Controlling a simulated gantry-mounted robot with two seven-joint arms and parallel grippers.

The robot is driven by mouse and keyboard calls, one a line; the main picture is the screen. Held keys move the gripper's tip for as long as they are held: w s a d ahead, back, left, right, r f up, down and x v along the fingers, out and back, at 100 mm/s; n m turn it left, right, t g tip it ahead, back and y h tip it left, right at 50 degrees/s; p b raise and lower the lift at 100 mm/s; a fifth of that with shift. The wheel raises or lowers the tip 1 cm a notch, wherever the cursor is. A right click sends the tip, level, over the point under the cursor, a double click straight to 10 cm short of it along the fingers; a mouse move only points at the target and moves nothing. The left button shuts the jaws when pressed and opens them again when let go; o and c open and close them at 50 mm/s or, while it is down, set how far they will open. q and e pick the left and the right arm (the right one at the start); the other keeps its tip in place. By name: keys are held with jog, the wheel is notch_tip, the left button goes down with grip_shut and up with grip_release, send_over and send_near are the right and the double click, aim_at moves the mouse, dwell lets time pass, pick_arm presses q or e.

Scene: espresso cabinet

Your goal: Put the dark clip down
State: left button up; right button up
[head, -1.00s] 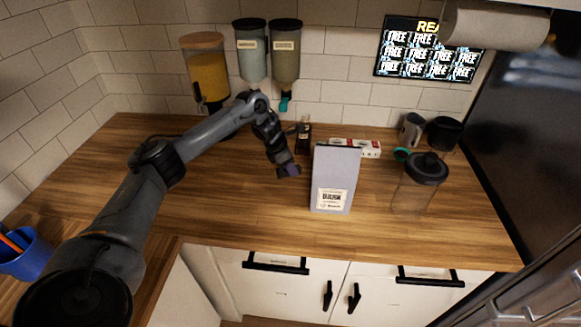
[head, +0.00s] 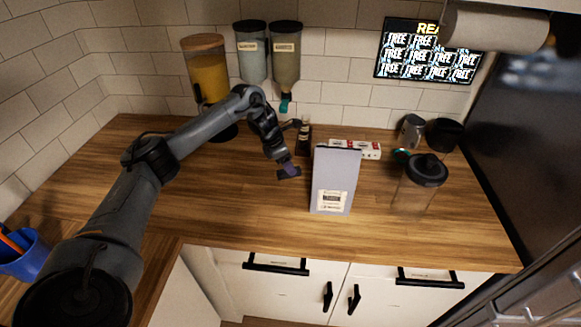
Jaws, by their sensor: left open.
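My left gripper (head: 284,160) reaches in over the wooden counter from the left, pointing down, and is open. A small dark piece that looks like the dark clip (head: 289,173) is right at its fingertips, just left of the grey bag (head: 335,180). The piece is small and partly covered by the fingers. I cannot tell whether it rests on the counter or still touches a finger. The bag stands upright with a white label facing the front. My right gripper is not in view.
Behind the bag are a small dark bottle (head: 304,138) and a red-and-white box (head: 356,149). A clear jar with a dark lid (head: 427,169) stands to the right. Dispensers (head: 285,53) hang on the back wall. The front left of the counter (head: 230,215) is clear.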

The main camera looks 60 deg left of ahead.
aim_at(278, 172)
pick_arm(q)
jog(key=p+v, duration=0.2)
jog(key=v, duration=0.7)
jog(key=shift+s, duration=0.1)
jog(key=shift+r, duration=0.15)
